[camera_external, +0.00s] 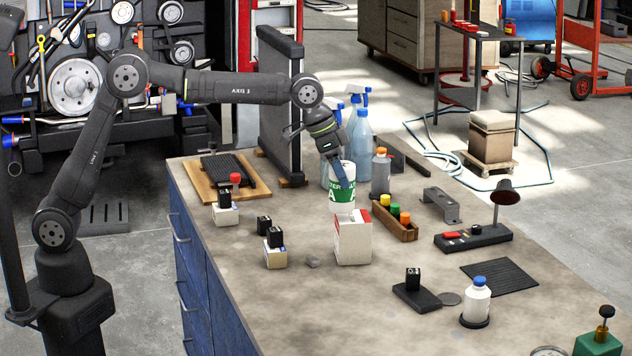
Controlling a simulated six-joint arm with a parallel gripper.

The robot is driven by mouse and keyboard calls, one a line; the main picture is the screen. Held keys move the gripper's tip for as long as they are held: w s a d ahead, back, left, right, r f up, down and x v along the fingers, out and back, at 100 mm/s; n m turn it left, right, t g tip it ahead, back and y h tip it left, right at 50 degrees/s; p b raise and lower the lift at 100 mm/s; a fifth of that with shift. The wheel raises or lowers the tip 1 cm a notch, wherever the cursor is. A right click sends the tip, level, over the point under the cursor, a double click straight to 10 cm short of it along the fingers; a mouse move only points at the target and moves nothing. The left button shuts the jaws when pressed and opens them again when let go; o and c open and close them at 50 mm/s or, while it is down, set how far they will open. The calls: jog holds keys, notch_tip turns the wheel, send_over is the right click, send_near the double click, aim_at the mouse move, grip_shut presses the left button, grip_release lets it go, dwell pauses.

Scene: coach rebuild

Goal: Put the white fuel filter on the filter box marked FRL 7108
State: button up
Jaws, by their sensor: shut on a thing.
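A white can with a green band and partly readable lettering (342,194), which looks like the fuel filter, is upright in my gripper (340,172). My gripper points down and is shut on it; its fingers partly cover the can. A white box with red on its upper edge (353,243) stands on the bench just below and in front of the can in the picture. I cannot tell whether the can is over the box or behind it, or whether they touch. No FRL 7108 marking is readable on any box.
Small boxes with black parts on top (225,215) (275,259) stand left on the bench. Spray bottles (362,140), a grey bottle (380,175) and a wooden rack of coloured caps (396,226) are close right. A blue-capped white bottle (477,302) stands at the front right.

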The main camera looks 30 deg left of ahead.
jog(key=shift+f, duration=1)
jog(key=shift+f, duration=0.2)
jog(key=o, duration=1.2)
jog(key=shift+r, duration=0.1)
jog(key=v, duration=1.2)
